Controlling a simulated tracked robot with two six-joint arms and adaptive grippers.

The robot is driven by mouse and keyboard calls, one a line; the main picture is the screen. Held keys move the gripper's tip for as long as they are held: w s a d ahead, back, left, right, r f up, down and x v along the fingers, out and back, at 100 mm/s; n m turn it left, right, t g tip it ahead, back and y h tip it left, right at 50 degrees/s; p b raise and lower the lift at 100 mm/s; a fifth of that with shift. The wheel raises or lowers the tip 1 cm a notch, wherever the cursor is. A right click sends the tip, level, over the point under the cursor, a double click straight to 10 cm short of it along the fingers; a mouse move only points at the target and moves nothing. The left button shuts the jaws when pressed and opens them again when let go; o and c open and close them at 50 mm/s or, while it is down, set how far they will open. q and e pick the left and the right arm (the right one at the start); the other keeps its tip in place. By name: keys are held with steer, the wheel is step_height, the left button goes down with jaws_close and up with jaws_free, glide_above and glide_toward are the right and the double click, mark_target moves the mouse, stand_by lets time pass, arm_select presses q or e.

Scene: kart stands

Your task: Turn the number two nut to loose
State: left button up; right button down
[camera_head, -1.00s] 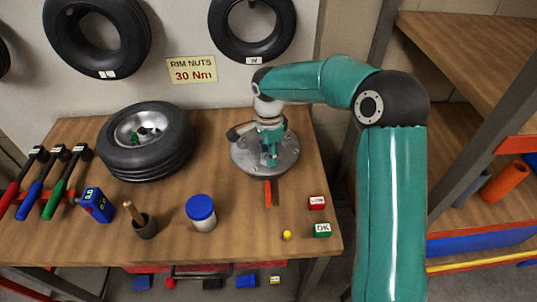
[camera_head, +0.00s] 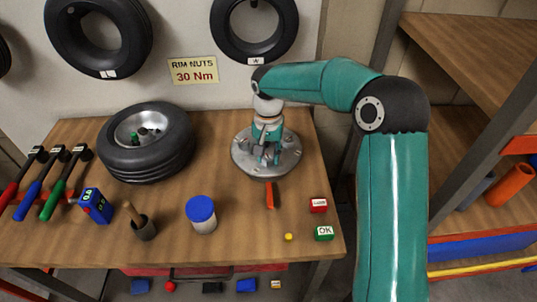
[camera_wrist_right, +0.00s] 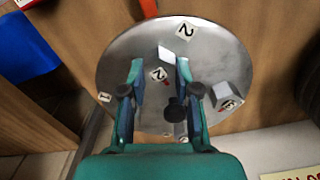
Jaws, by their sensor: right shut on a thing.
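A round grey metal plate (camera_head: 290,152) lies on the bench, with an orange strip (camera_head: 271,196) at its front edge. My right gripper (camera_head: 265,156) points down over the plate. In the right wrist view my right gripper (camera_wrist_right: 159,72) has its two fingers on either side of a small piece marked 2 (camera_wrist_right: 157,74), and it is shut on this number two nut. Another 2 label (camera_wrist_right: 185,30) lies on the plate (camera_wrist_right: 118,60) near its rim. A block with a red mark (camera_wrist_right: 228,97) stands to the right. The fingers hide part of the plate. My left gripper is not in view.
A tyre on a rim (camera_head: 147,150) lies left of the plate. Red (camera_head: 318,205) and green OK (camera_head: 324,233) blocks sit at the front right.

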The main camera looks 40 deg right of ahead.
steer(key=n, duration=0.3)
steer(key=shift+w+r+n, duration=0.1)
steer(key=shift+w+n, duration=0.05)
steer(key=shift+n, duration=0.25)
steer(key=n, duration=0.3)
steer(key=shift+a+n, duration=0.15)
steer(key=shift+n, duration=0.15)
steer(key=n, duration=0.3)
steer(key=shift+a+n, duration=0.1)
steer(key=shift+n, duration=0.3)
steer(key=n+p, duration=0.1)
steer(key=n, duration=0.3)
steer(key=shift+a+r, duration=0.1)
steer(key=n, duration=0.6)
steer(key=shift+a+n+p, duration=0.15)
steer(key=shift+n+p, duration=0.2)
steer(key=shift+n, duration=0.05)
steer(key=n, duration=0.5)
steer(key=shift+s+n+p, duration=0.25)
steer(key=shift+n+p, duration=0.15)
